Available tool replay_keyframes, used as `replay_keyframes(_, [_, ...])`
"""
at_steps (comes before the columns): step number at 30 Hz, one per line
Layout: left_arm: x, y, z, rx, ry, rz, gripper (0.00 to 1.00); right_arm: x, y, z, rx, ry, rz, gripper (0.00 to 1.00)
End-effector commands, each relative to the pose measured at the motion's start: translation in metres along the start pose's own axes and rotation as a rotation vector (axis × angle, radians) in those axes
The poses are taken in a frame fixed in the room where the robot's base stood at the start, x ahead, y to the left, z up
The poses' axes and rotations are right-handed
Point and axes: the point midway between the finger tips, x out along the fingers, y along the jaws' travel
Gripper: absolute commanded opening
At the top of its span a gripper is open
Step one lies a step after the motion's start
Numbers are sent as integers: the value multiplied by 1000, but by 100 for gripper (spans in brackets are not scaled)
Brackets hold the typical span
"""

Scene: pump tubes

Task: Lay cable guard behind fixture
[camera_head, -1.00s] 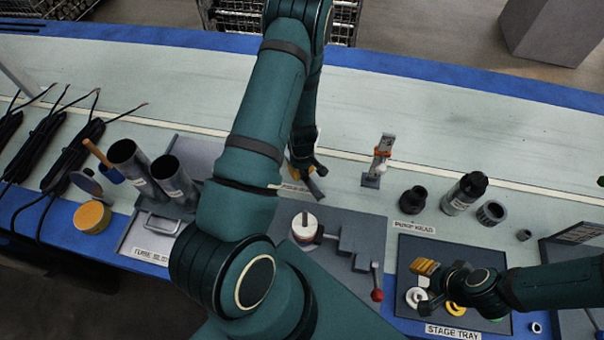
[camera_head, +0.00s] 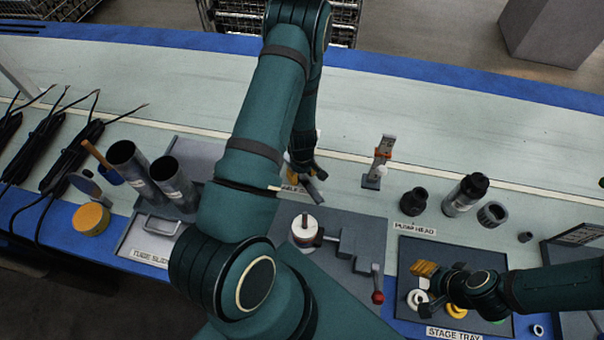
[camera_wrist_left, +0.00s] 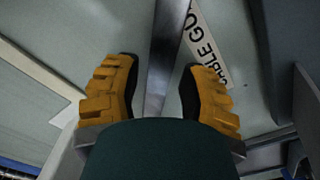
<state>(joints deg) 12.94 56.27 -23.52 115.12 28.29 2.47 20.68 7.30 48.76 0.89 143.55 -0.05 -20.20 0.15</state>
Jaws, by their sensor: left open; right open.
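A thin grey metal strip, which looks like the cable guard (camera_wrist_left: 166,60), runs between the fingers of my left gripper (camera_wrist_left: 160,88) in the left wrist view. The fingers are open on either side of it, with gaps. A partly hidden label, "CABLE GU…" (camera_wrist_left: 208,45), lies beside the strip. In the head view my left gripper (camera_head: 308,182) is low over the table behind the fixture (camera_head: 345,225), and my arm hides most of the strip. The fixture is a grey plate with a stepped block and a white round part. My right gripper (camera_head: 430,288) is open over the stage tray.
The stage tray (camera_head: 408,248) holds several small rings. Dark tubes (camera_head: 175,190) stand at the left near black cables (camera_head: 70,150). A small upright stand (camera_head: 382,160) and black pump parts (camera_head: 465,195) are right of my left gripper. The table's back strip is clear.

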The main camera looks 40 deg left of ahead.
Motion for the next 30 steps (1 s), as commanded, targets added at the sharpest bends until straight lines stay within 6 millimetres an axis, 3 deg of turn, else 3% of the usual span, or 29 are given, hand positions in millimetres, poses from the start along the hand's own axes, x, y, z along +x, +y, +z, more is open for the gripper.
replay_keyframes(12, [-84,1,0,2,3,4,41,-23,-9,2,1,-11,-1,47])
replay_keyframes(16, [-103,1,0,2,2,3,41,-28,-10,2,2,-10,0,47])
replay_keyframes(26, [-118,0,1,3,0,1,41,-31,-12,0,4,-6,0,47])
replay_keyframes(29, [-112,0,17,73,-11,2,41,-31,-12,0,4,-6,0,47])
replay_keyframes(30, [-108,0,32,136,-21,5,41,-31,-12,0,4,-6,0,47])
